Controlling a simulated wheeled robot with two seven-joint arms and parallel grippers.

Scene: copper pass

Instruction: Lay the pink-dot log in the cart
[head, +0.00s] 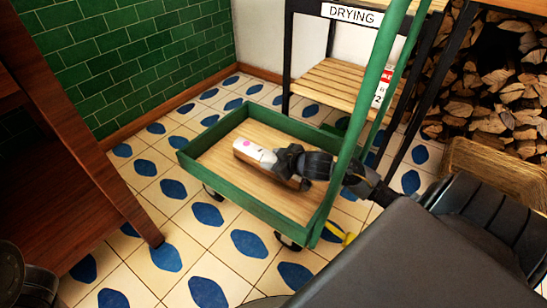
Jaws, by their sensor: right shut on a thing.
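The pink-dot log (255,153) has a pale face with a pink dot near its left end and a brown far end showing past my gripper. It lies inside the outline of the green cart (235,197), low over its wooden bed. I cannot tell whether it touches the bed. My right gripper (283,163) is shut on the log near its middle and hides part of it. My arm reaches in from the right, past the cart's green handle posts.
A slatted wooden rack (335,85) under a DRYING sign (351,14) stands behind the cart. A brown wooden furniture piece (75,180) stands at the left. Tiled floor is clear in front.

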